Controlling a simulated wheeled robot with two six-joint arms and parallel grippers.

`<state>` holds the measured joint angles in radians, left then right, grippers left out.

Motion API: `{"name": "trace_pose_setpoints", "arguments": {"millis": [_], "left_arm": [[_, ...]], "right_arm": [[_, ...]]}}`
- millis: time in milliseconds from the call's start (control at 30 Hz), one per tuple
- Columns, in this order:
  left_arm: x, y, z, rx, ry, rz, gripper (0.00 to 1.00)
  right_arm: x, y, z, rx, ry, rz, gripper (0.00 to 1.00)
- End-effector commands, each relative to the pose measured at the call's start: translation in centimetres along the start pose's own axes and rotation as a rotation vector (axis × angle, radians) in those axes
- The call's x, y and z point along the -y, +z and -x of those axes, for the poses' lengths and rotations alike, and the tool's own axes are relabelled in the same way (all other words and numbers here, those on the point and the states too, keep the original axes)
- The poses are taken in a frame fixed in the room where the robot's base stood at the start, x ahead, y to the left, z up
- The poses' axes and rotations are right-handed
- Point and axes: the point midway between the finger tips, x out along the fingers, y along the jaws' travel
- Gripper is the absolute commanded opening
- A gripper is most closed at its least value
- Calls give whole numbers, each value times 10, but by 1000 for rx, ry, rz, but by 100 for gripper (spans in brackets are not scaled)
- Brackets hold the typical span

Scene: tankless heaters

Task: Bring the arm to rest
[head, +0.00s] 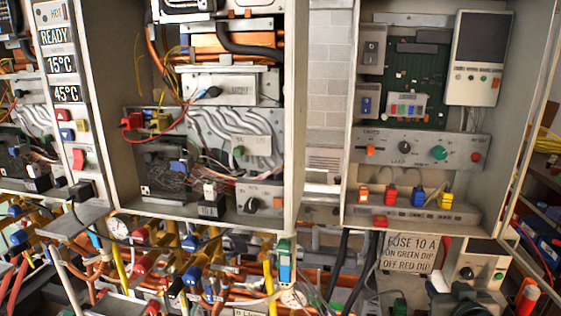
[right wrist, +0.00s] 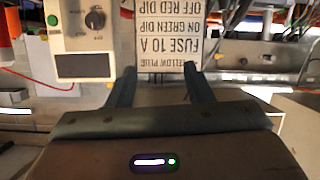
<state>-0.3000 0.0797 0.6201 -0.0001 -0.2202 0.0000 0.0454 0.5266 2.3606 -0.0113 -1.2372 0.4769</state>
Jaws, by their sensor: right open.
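My right gripper (head: 455,284) is low at the right of the head view, just below the control box by the fuse sign. In the right wrist view, its two dark fingers stand well apart with nothing held between them (right wrist: 160,84). The fuse sign (head: 409,254) shows upside down beyond the fingers in the right wrist view (right wrist: 168,35). I cannot tell how far the fingertips are from it. My left gripper is not seen.
An open cabinet with a green circuit board (head: 415,85) stands above the right gripper. A small control box (head: 478,262) with a dark screen is beside the sign. Pipes and coloured valves (head: 190,255) crowd the lower left. An orange-capped cylinder (head: 527,298) stands at the right.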

Motion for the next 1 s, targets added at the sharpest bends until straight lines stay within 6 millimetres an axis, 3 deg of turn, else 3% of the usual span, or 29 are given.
{"name": "trace_pose_setpoints", "arguments": {"millis": [33, 100, 200, 300, 500, 700, 733, 1000], "left_arm": [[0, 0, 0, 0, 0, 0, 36], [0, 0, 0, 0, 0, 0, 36], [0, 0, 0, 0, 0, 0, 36], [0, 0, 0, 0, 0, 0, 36], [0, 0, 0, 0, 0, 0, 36], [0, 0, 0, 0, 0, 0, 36], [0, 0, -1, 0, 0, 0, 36], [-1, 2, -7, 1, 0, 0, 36]], "right_arm": [[9, 44, 8, 99, -12, 16, 47], [19, 94, 24, 221, -26, 50, 47], [31, 159, 53, 388, -53, 95, 47], [40, 209, 84, 526, -82, 132, 47], [51, 273, 139, 728, -136, 179, 47], [59, 318, 191, 892, -190, 210, 47], [60, 325, 192, 905, -195, 214, 47], [64, 401, 137, 926, -185, 212, 47]]}}
